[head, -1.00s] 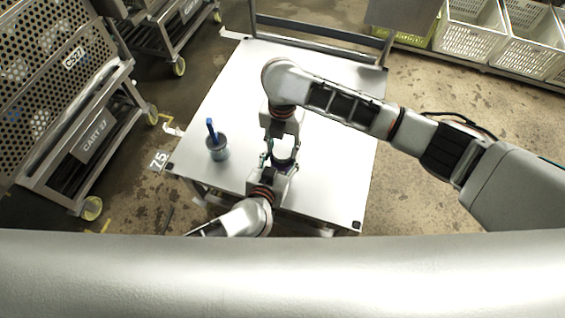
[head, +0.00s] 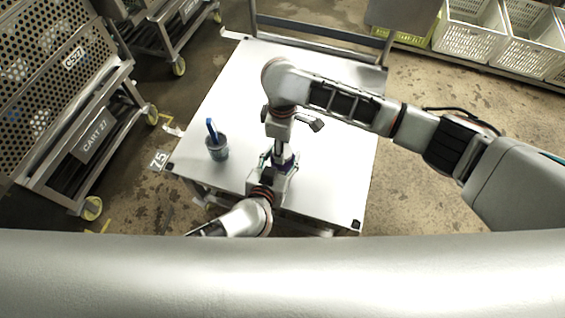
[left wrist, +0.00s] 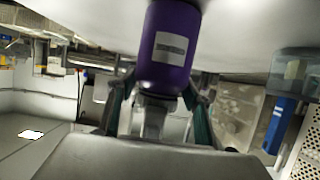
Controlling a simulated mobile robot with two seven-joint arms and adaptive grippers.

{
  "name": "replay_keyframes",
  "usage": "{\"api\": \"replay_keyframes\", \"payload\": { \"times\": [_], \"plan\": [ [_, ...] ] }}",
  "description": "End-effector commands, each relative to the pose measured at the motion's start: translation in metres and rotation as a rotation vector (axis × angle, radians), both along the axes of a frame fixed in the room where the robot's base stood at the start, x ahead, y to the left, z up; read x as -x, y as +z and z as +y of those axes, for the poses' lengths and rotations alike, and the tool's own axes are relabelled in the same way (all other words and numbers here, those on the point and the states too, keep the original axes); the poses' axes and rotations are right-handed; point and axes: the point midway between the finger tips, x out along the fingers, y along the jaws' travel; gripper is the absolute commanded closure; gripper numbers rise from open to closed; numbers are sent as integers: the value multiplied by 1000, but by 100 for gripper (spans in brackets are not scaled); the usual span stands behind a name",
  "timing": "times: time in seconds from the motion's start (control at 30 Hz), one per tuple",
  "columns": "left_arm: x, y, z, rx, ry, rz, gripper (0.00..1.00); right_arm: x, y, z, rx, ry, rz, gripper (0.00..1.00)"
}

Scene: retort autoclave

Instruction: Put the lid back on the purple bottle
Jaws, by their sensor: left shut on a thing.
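The purple bottle (head: 284,159) is held between the fingers of my left gripper (head: 277,168), over the near part of the white table. In the left wrist view the bottle (left wrist: 169,45) fills the top middle, with a pale label on its side and a finger on each side of its rounded end. My right gripper (head: 282,125) is just above the bottle, with a dark finger part sticking out to its right. The right gripper hides the bottle's top. I cannot make out the lid or whether the right jaws hold it.
A grey cup (head: 217,150) with a blue item (head: 212,129) in it stands at the table's left. The white table (head: 335,170) is otherwise bare. Wheeled carts (head: 75,120) stand on the left. White crates (head: 472,32) are at the back right.

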Motion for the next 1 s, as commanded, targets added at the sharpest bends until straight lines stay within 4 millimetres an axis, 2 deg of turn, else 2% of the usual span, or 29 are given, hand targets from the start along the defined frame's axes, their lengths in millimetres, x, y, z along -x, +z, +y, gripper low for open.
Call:
{"api": "replay_keyframes", "payload": {
  "times": [0.2,0.37,0.4,0.43,0.77,1.0],
  "plan": [
    [1,-1,0,-1,0,2,100,0,0,0,0,-344,0,87],
    [1,-1,0,-1,0,2,100,0,0,0,0,-343,0,87],
    [1,-1,0,-1,0,2,100,0,0,0,0,-342,0,51],
    [1,-1,0,-1,0,2,100,0,0,0,0,-342,0,44],
    [1,-1,0,-1,0,2,100,0,1,0,0,-340,0,44],
    [1,-1,0,-1,0,2,100,-1,27,0,0,-338,-3,44]
  ]
}}
